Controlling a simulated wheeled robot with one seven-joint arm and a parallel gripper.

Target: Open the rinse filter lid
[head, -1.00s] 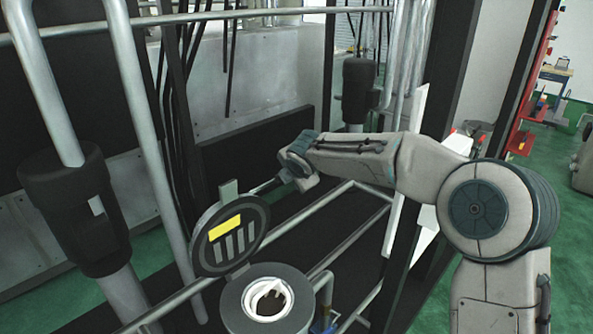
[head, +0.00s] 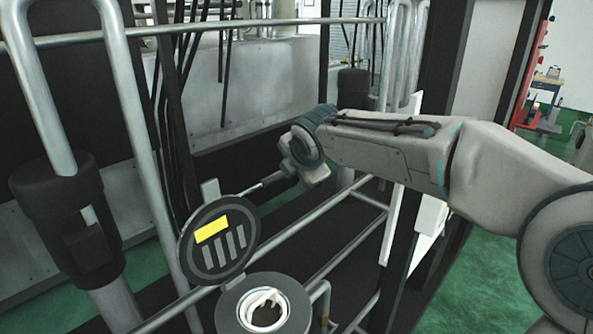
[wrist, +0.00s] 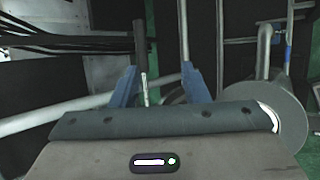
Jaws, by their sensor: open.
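The housing (wrist: 288,112) shows at right there, partly hidden by my gripper body.
A metal rail (head: 335,213) runs diagonally behind the lid and housing. Upright pipes (head: 140,130) and a black cylinder (head: 65,215) stand at left. A dark post (head: 440,120) stands behind my arm at right. Green floor (head: 480,290) is open at lower right.

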